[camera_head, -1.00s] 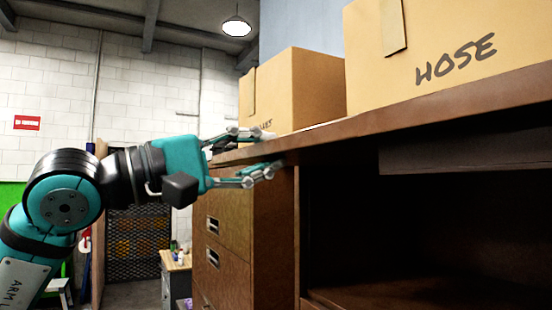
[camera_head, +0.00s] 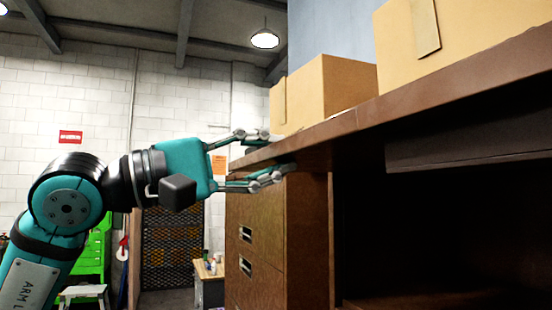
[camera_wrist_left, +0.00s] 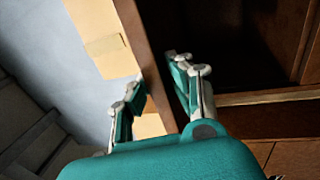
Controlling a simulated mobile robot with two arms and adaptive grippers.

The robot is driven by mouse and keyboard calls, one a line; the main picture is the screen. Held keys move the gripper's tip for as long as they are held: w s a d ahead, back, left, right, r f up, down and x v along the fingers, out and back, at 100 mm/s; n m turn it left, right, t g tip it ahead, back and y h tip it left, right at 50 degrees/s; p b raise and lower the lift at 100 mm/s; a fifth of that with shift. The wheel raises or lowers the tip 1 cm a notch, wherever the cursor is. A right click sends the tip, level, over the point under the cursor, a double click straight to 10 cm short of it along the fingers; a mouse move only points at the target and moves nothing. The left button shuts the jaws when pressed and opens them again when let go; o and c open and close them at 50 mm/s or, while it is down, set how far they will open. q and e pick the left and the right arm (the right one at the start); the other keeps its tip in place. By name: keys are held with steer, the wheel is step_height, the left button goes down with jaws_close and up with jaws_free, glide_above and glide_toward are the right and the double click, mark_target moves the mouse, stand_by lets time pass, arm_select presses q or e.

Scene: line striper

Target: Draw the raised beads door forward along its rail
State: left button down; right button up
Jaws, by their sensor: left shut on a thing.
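My left gripper (camera_head: 272,155) reaches in from the left, one finger above and one below the brown board edge (camera_head: 420,90) along the cabinet top. In the left wrist view the brown board (camera_wrist_left: 147,60) runs between the two fingers, and the gripper is closed on it. A dark panel (camera_head: 465,142) lies under the board, inside the open compartment (camera_head: 400,230) at right. I cannot tell whether this panel or the board is the raised beads door, and no beads label or rail is readable. My right gripper is out of view.
Cardboard boxes (camera_head: 345,85) stand on top, a larger one (camera_head: 480,35) at right. Brown drawers (camera_head: 258,240) lie below the gripper. A small bench (camera_head: 210,285) and a green rack (camera_head: 95,245) stand behind. Open floor shows between them.

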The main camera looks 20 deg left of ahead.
arm_select(q)
steer(key=s+a, duration=0.1)
steer(key=a, duration=0.1)
steer(key=s+a+b, duration=0.1)
steer(key=s+a, duration=0.1)
steer(key=shift+s+a+r, duration=0.15)
steer(key=shift+s+a, duration=0.15)
steer(key=shift+a, duration=0.05)
steer(key=c, duration=1.7)
jaws_free()
steer(key=o, duration=0.6)
steer(key=shift+s+a, duration=0.15)
steer(key=shift+a, duration=0.05)
steer(key=shift+o, duration=1.4)
steer(key=shift+d, duration=0.2)
steer(key=shift+a, duration=0.15)
